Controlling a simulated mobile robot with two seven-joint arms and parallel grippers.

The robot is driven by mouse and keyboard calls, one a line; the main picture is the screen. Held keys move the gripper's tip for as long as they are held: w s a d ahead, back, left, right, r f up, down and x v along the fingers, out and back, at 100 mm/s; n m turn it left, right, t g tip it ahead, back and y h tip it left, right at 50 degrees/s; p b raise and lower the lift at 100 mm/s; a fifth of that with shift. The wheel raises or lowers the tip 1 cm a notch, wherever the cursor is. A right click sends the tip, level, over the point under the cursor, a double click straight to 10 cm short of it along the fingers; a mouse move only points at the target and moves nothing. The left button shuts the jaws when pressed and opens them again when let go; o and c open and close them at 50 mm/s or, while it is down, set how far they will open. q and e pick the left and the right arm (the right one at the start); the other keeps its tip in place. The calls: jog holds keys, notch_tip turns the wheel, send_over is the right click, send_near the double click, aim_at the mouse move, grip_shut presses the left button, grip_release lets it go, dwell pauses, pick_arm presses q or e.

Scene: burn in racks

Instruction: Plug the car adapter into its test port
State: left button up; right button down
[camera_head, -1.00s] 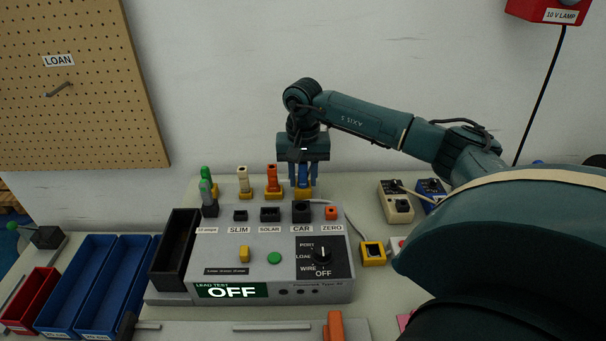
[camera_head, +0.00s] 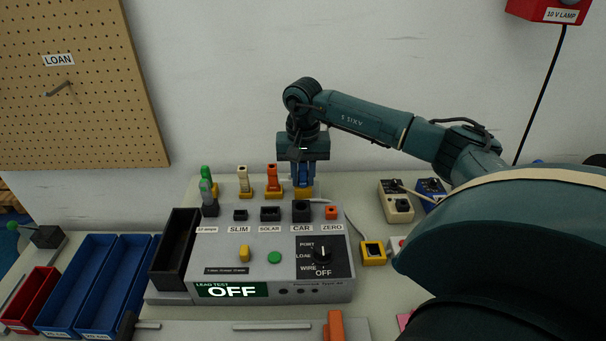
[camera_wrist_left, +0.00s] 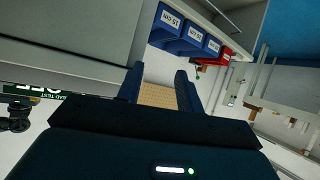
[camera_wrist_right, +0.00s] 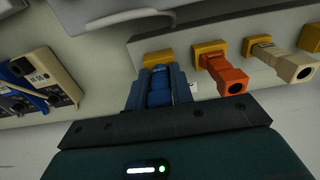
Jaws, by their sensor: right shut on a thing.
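The car adapter is the blue plug (camera_head: 304,177) standing in a yellow holder (camera_head: 303,192) behind the tester. My right gripper (camera_head: 303,172) is shut on it from above; the right wrist view shows the blue adapter (camera_wrist_right: 159,86) between the fingers, with its yellow holder (camera_wrist_right: 158,58) just beyond. The black CAR port (camera_head: 301,209) is on the tester's top (camera_head: 215,262), just in front of the holder, and looks empty. My left gripper (camera_wrist_left: 160,88) shows only in the left wrist view, its fingers apart with nothing between them.
An orange adapter (camera_head: 272,178), a cream adapter (camera_head: 242,180) and a green one (camera_head: 206,174) stand left of the blue one. SLIM (camera_head: 240,215), SOLAR (camera_head: 270,214) and ZERO (camera_head: 331,213) ports flank the CAR port. Small boxes (camera_head: 395,203) lie to the right.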

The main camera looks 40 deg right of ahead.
aim_at(303, 168)
pick_arm(q)
jog(key=shift+r+p, duration=0.5)
jog(key=shift+r, duration=0.05)
pick_arm(e)
jog(key=shift+r, duration=0.75)
dwell(0.4)
